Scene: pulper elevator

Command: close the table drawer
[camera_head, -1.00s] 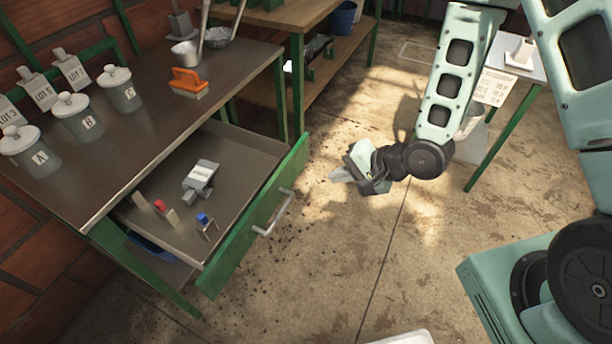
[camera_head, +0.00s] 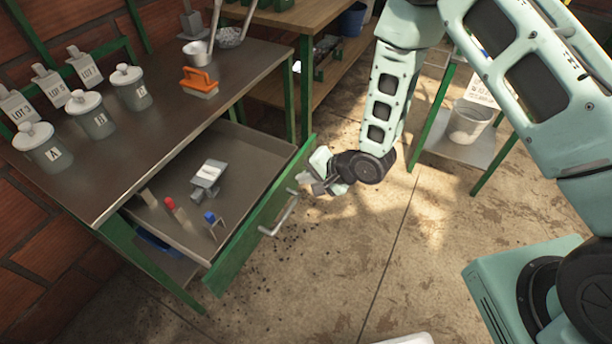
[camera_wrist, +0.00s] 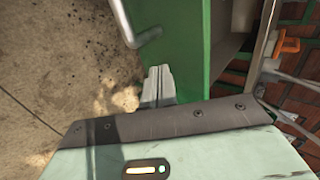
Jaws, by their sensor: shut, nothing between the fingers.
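The table drawer (camera_head: 262,228) is pulled out from under the metal-topped table (camera_head: 150,125). It has a green front and a grey handle (camera_head: 281,217), and its inside shows from above. In the wrist view the green drawer front (camera_wrist: 185,45) fills the upper middle, with part of the handle (camera_wrist: 148,37) to its left. My gripper (camera_head: 303,180) is at the drawer front's far end, beyond the handle. In the wrist view its fingertips (camera_wrist: 158,72) are together and empty, right beside the green front. I cannot tell if they touch it.
A grey labelled block (camera_head: 208,174), a red-topped item (camera_head: 171,204) and a blue-topped item (camera_head: 211,218) are in the drawer. Lidded jars (camera_head: 92,120) and an orange-handled brush (camera_head: 199,84) stand on the table. Open floor (camera_head: 330,270) lies in front of the drawer.

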